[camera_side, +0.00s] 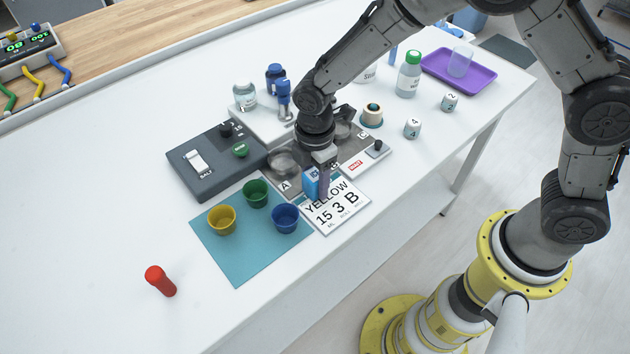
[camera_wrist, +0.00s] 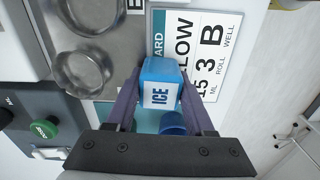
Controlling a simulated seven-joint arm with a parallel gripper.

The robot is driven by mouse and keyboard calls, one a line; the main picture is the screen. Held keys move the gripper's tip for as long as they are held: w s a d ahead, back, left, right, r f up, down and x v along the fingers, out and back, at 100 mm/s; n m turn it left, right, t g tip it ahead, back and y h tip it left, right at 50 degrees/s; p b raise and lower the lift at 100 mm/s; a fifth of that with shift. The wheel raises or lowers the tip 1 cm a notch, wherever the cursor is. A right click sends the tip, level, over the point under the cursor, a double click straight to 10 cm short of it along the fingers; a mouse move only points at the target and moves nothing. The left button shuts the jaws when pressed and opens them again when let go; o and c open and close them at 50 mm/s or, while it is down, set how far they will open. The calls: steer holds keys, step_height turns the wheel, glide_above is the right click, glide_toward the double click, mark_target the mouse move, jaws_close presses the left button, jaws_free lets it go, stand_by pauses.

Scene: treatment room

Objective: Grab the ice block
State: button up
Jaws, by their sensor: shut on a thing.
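The ice block (camera_wrist: 159,86) is a blue block with a white label reading ICE. In the wrist view it sits between the two fingers of my gripper (camera_wrist: 160,108), which are shut on it. In the side view the blue ice block (camera_side: 311,184) shows beside the fingers of my gripper (camera_side: 319,182), over the edge of the white card. I cannot tell whether the block touches the surface below. Part of its sides is hidden by the fingers.
A card (camera_side: 337,207) reading YELLOW 15 3 B lies close by. Yellow (camera_side: 221,220), green (camera_side: 256,194) and blue (camera_side: 285,219) cups stand on a teal mat (camera_side: 238,262). A dark switch box (camera_side: 205,172) and grey panel (camera_side: 355,152) are behind.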

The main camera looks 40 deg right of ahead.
steer(key=c, duration=0.5)
steer(key=shift+r, duration=0.1)
